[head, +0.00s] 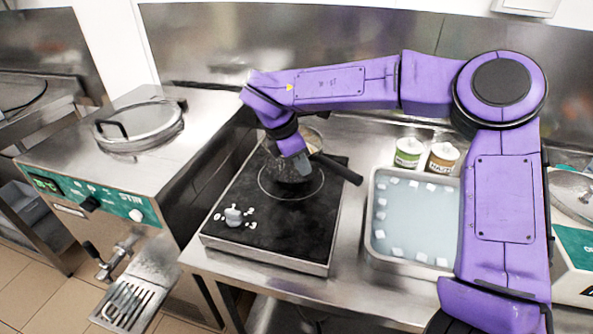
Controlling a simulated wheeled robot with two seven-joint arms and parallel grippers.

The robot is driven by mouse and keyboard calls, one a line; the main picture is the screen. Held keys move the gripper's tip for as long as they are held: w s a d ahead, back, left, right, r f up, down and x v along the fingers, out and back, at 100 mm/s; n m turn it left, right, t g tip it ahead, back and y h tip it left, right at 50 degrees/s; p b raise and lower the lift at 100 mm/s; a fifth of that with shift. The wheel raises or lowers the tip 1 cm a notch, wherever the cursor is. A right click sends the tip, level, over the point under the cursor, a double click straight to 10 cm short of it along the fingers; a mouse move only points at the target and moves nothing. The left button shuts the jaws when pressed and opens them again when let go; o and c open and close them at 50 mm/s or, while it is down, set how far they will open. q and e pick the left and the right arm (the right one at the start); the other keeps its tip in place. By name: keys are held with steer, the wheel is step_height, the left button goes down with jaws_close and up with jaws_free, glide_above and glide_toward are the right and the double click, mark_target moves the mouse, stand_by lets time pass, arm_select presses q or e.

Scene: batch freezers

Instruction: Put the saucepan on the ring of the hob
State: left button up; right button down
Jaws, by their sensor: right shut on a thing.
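The saucepan (283,166) is a dark metal pan with a black handle that points right and toward the front. My right gripper (301,165) comes down over it from above and is shut on it; the exact grip is partly hidden by the gripper itself. The hob (240,195) is a black plate in a steel frame with a thin pale ring (322,188). In the picture the pan covers the far part of the ring. I cannot tell whether its base touches the hob. My left gripper is not in view.
A control knob (233,215) is at the hob's front left. A steel tray (415,270) with pale cubes in bluish liquid stands to the right, with two labelled tubs (408,152) (443,157) behind it. A batch freezer (140,150) with a round lid stands left.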

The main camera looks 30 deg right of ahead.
mark_target(300, 179)
steer(key=shift+w+f, duration=0.55)
steer(key=shift+w, duration=0.25)
steer(key=shift+w+a+f, duration=0.1)
steer(key=shift+w+f, duration=0.05)
steer(key=shift+f, duration=0.1)
steer(key=shift+s+a+f+p, duration=0.15)
steer(key=shift+s+f+p, duration=0.5)
steer(key=shift+f+p, duration=0.25)
steer(key=shift+f, duration=0.3)
steer(key=shift+w+f, duration=0.3)
steer(key=shift+w, duration=0.05)
steer(key=c, duration=1.3)
jaws_free()
steer(key=shift+o, duration=0.2)
steer(key=shift+s+r, duration=0.1)
steer(key=shift+s, duration=0.15)
steer(key=shift+r, duration=0.1)
steer(key=b+v, duration=0.2)
steer(key=v, duration=0.9)
steer(key=shift+r+b, duration=0.35)
steer(key=shift+r, duration=0.05)
steer(key=shift+a, duration=0.1)
